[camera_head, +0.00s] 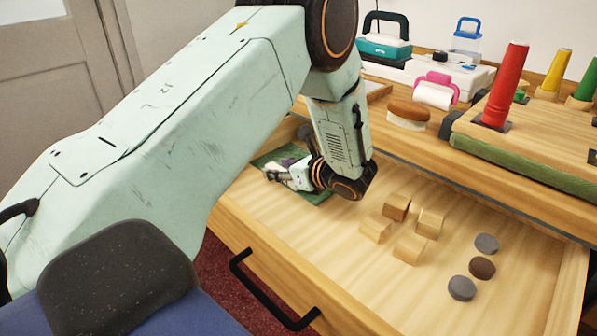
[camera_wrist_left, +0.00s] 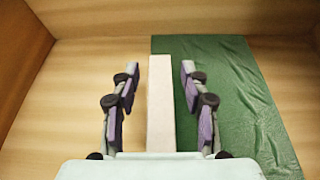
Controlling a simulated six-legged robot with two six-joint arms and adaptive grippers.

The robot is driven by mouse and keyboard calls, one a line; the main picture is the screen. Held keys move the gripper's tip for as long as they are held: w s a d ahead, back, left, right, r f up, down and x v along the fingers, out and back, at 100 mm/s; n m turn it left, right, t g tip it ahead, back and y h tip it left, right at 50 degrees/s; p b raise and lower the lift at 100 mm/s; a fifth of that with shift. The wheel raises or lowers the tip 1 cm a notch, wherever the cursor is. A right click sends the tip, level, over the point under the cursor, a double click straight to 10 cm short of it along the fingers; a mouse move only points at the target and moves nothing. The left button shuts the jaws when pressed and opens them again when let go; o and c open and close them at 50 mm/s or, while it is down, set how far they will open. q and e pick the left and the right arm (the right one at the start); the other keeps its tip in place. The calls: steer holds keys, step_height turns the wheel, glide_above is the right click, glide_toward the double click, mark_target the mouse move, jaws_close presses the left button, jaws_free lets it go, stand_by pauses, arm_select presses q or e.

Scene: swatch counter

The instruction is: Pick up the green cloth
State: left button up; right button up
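The green cloth (camera_head: 318,197) lies in the open drawer, partly hidden behind my left gripper (camera_head: 276,173) in the head view. In the left wrist view the cloth (camera_wrist_left: 235,85) lies flat on the wooden floor, mostly to the right. My left gripper (camera_wrist_left: 158,88) is open there, its two purple-padded fingers apart. The right finger is over the cloth and the left finger over bare wood near the cloth's left edge. A pale bar (camera_wrist_left: 160,105) shows between the fingers; I cannot tell what it is. My right gripper is not in view.
Several wooden blocks (camera_head: 397,207) and round discs (camera_head: 482,267) lie in the drawer (camera_head: 350,290), right of the gripper. The drawer's walls rise beside the cloth. A counter above holds a brown-topped brush (camera_head: 408,113), a pink-handled roller (camera_head: 435,92) and a red cone (camera_head: 505,85).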

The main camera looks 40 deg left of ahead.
arm_select(q)
jaws_close()
steer(key=shift+r, duration=0.1)
stand_by(0.4)
